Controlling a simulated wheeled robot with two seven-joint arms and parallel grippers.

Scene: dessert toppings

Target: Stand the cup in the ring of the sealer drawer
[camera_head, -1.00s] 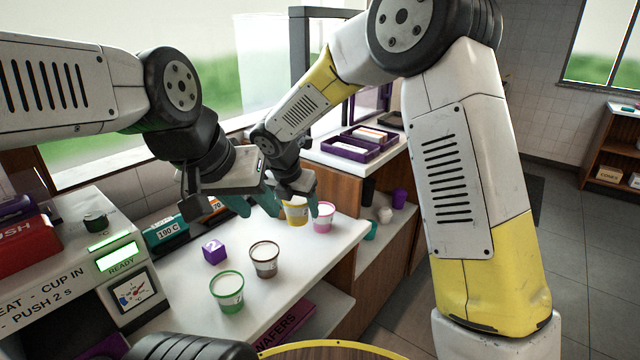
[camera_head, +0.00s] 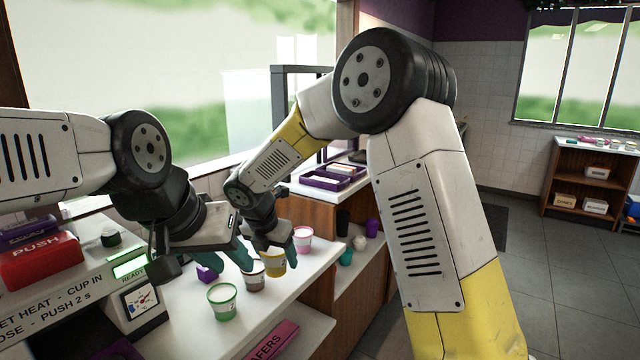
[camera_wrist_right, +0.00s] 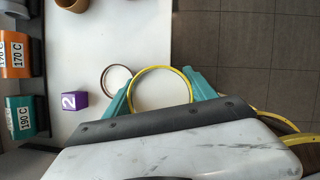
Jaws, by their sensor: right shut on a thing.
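The yellow cup (camera_head: 273,264) is between the fingers of my right gripper (camera_head: 268,243), which is shut on it. In the right wrist view its open yellow rim (camera_wrist_right: 161,70) shows upright between the teal fingertips. The brown cup (camera_head: 254,278) is close beside it. My left gripper (camera_head: 238,258) hangs to the left above the counter; how far its fingers are apart is unclear. The sealer (camera_head: 75,290) stands at the left, with a red PUSH part (camera_head: 38,258) on top and a green READY display (camera_head: 128,267). Its drawer and ring cannot be made out.
A green cup (camera_head: 222,302) stands at the counter's front and a pink cup (camera_head: 302,240) farther back. A purple number 2 cube (camera_wrist_right: 74,101) sits left of the brown cup. Orange and teal temperature boxes (camera_wrist_right: 20,117) line the left. Bare white counter (camera_wrist_right: 135,40) lies behind.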

